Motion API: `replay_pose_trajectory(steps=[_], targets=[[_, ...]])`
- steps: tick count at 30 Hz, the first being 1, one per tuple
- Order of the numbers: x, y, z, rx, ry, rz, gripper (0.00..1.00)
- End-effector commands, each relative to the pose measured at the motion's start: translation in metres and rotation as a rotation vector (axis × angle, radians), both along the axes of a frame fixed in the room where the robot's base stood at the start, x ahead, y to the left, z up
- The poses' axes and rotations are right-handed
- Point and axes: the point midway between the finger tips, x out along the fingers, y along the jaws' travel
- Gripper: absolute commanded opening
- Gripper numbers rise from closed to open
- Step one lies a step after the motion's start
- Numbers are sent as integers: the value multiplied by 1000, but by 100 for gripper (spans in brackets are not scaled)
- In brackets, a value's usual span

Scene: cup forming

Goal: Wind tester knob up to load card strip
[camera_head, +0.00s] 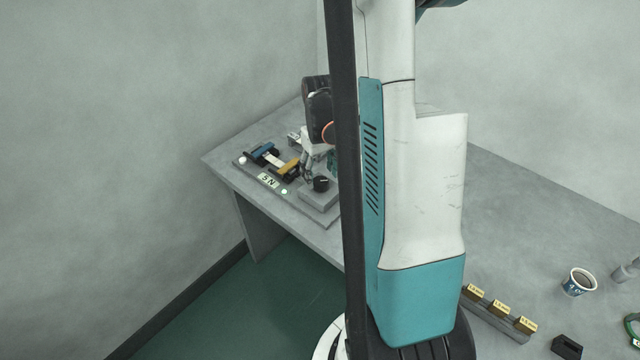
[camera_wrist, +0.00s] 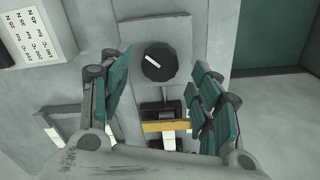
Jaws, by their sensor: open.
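The tester (camera_head: 325,212) stands on the far-left part of the table. Its black round knob (camera_head: 321,184) sits on a grey block at its right end. The knob also shows in the wrist view (camera_wrist: 159,62), with a white pointer line on top. A pale card strip (camera_head: 273,160) spans between a blue clamp (camera_head: 263,152) and a yellow clamp (camera_head: 289,168); the yellow clamp shows in the wrist view (camera_wrist: 164,126). A display (camera_head: 268,180) reads 5 N. My gripper (camera_wrist: 163,72) is open, its teal fingers either side of the knob in the picture; contact cannot be told.
At the lower right of the table are a rack with gold labelled blocks (camera_head: 500,309), a black block (camera_head: 566,347) and a paper cup (camera_head: 579,282). My column hides the table's middle.

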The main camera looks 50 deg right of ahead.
Motion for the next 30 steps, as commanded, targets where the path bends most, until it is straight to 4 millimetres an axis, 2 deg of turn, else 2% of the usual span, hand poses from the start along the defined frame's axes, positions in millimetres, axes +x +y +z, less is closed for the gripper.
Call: replay_pose_trajectory(steps=[1,3,7,19,25,30], targets=[[0,0,-11,0,0,0,57],[0,0,-20,0,0,0,57],[0,0,-31,0,0,0,57],[0,0,-36,0,0,-1,57],[0,0,-36,0,0,-1,13],[0,0,-36,0,0,-2,13]])
